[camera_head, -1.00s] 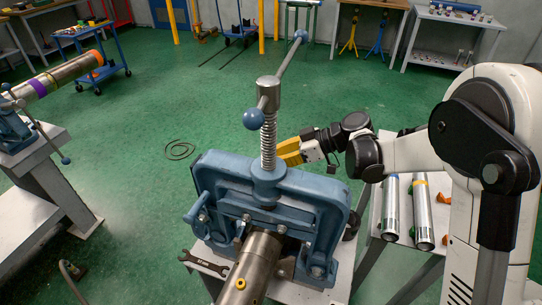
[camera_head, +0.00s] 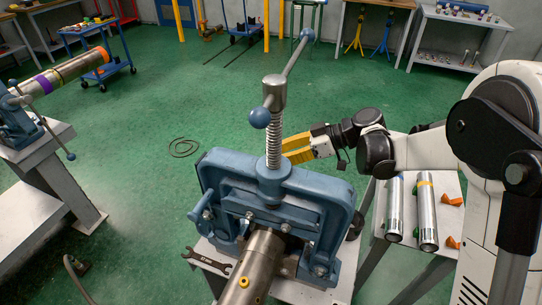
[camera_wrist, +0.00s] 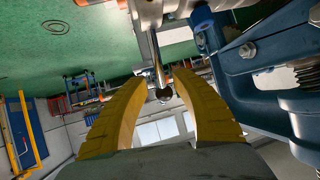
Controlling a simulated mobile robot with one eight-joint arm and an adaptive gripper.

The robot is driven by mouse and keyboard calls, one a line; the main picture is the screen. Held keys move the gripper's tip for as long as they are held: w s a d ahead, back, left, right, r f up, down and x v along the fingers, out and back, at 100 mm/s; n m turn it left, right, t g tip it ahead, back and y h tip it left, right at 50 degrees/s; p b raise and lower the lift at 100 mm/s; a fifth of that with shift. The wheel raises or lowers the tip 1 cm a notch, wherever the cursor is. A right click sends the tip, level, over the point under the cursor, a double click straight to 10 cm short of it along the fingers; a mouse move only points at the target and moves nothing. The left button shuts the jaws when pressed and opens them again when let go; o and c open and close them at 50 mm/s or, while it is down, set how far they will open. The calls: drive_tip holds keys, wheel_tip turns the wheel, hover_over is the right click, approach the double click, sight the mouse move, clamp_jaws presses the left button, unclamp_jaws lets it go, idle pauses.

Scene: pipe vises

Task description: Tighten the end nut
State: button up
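A blue pipe vise (camera_head: 335,205) stands on a bench, with its threaded screw (camera_head: 273,150) and ball-ended handle above it. A steel pipe (camera_head: 256,262) is clamped in it, with a yellow ring-shaped fitting (camera_head: 244,282) on top. Several bolt heads or nuts show on the vise; I cannot tell which is the end nut. A dark open-end wrench (camera_head: 208,263) lies on the bench left of the pipe. My gripper (camera_head: 297,150) is behind the vise screw, above the frame. In the wrist view its yellow fingers (camera_wrist: 160,95) are spread, with a round-ended metal rod (camera_wrist: 163,92) showing between or beyond them.
A side table at right holds two steel pipes (camera_head: 426,215) and orange pieces (camera_head: 453,200). Another vise with a pipe (camera_head: 65,72) stands at left. A coiled cable (camera_head: 184,147) lies on the open green floor. The vise's frame is close on the right in the wrist view.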

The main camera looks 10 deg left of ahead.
drive_tip(key=v, duration=1)
drive_tip(key=shift+d+r, duration=0.1)
